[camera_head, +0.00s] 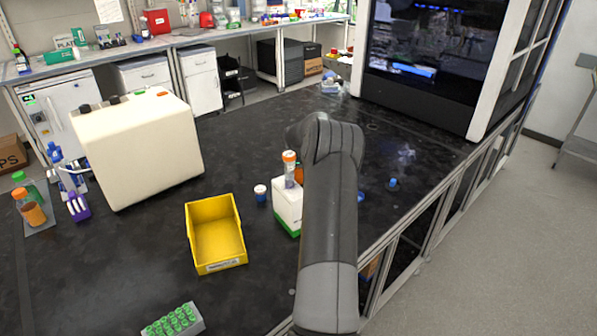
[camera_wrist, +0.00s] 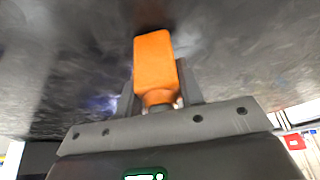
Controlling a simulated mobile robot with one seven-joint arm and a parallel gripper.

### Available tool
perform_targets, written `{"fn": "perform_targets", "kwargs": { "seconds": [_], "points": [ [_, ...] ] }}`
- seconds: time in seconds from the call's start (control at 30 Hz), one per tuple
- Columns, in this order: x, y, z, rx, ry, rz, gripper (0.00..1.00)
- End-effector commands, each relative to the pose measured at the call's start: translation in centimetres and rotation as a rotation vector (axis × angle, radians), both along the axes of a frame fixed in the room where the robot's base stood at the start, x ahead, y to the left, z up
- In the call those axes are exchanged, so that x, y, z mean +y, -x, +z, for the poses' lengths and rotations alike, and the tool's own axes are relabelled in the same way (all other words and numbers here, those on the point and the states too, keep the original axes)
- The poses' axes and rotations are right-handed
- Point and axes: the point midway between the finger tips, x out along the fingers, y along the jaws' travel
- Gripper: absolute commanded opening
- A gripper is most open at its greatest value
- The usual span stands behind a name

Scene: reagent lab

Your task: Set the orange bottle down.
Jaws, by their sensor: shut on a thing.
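The orange bottle (camera_wrist: 153,60) is held between the two fingers of my gripper (camera_wrist: 158,82) in the wrist view. Its wide orange body points away from the palm, and its narrower end lies nearer the palm. The dark bench top (camera_wrist: 60,60) fills the background behind it; I cannot tell whether the bottle touches it. In the head view my arm hides the gripper. A small orange patch (camera_head: 299,173) shows beside my arm, behind the white and green box, and may be part of the held bottle.
A yellow bin (camera_head: 216,233), a small blue-and-white jar (camera_head: 260,192) and a green tube rack (camera_head: 173,320) are nearby. Small blue items (camera_head: 393,184) lie right.

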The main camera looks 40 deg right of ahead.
Motion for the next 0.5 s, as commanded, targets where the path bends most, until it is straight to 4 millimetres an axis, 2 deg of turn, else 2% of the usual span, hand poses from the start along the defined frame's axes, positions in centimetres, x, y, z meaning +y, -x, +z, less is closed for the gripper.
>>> {"fn": "perform_targets", "kwargs": {
  "seconds": [0.17,0.2,0.43,0.5],
  "points": [
    [-0.01,0.04,-0.29,0.001,0.000,0.000,0.09],
    [-0.02,0.06,-0.33,0.001,0.000,0.000,0.36],
    [-0.02,0.05,-0.30,0.001,-0.001,0.000,0.55],
    [-0.02,0.05,-0.30,0.001,-0.001,0.000,0.56]
  ]
}}
